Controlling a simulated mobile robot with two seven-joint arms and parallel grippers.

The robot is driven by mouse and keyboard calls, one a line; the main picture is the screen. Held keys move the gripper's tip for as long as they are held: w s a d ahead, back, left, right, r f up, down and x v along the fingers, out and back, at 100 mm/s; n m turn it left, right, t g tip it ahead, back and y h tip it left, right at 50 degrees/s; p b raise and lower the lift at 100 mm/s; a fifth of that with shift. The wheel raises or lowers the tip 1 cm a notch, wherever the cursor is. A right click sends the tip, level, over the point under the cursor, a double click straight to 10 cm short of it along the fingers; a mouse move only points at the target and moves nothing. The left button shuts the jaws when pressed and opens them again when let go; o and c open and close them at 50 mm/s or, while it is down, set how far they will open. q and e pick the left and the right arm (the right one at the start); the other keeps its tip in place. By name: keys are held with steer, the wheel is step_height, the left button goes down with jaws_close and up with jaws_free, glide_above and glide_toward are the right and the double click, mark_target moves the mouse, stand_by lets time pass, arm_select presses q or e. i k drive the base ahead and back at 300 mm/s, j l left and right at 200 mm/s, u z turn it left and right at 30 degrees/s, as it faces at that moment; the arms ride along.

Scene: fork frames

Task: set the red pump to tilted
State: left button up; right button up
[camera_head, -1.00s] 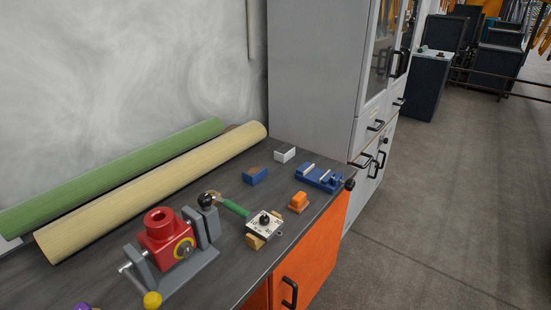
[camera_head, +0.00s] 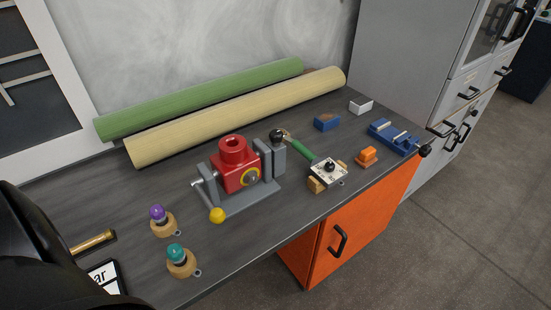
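The red pump (camera_head: 238,176) sits in a grey stand (camera_head: 252,198) near the middle of the dark workbench. Its body looks upright, with the round red opening on top facing up. Neither of my grippers shows in the head view. A large black shape at the lower left may be part of my arm.
Purple-topped (camera_head: 158,213) and teal-topped (camera_head: 176,252) knobs stand left of the pump. A switch box (camera_head: 328,172), an orange block (camera_head: 367,155) and a blue vise (camera_head: 393,136) are to its right. Green (camera_head: 205,100) and cream (camera_head: 240,115) rolls lie behind. Bare bench (camera_head: 80,195) shows at left.

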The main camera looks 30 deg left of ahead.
mark_target(235, 158)
steer(key=u, duration=1.45)
